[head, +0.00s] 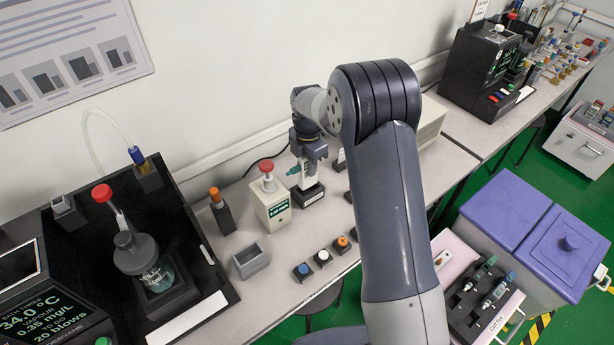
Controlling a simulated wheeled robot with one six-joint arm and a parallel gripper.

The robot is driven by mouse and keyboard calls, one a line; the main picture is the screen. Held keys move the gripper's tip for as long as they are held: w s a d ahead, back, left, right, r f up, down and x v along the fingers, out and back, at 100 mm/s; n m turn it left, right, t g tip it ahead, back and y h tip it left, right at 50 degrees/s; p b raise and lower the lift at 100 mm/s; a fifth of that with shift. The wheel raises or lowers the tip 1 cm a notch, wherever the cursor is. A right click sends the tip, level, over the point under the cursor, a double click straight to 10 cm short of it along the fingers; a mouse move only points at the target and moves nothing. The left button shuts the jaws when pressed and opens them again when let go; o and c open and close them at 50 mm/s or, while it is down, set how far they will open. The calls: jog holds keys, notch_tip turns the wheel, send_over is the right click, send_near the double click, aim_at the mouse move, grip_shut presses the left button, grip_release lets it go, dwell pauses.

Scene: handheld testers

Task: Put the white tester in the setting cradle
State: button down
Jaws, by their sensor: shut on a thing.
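My gripper (309,156) points down over the bench and is shut on the upright white tester (305,174). A teal piece (293,171) sticks out to the left of the tester. A low black cradle (308,196) with a white label stands directly under it; the label is too small to read. The tester's lower end meets the cradle in the picture, but I cannot tell whether it is fully seated.
A cream box with a red knob (271,206) stands close left of the cradle. A dark holder with an orange cap (221,214) and a grey open box (251,261) are further left. Blue (303,270), white (323,257) and orange (342,242) buttons line the bench front.

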aim_at(308, 177)
jog(key=shift+f+p, duration=0.35)
jog(key=shift+f, duration=2.2)
jog(key=shift+f, duration=0.15)
jog(key=c, duration=1.2)
grip_release()
jog(key=shift+o, duration=0.2)
notch_tip(308, 177, up, 12)
jog(key=shift+r+b, duration=0.15)
jog(key=shift+b, duration=0.5)
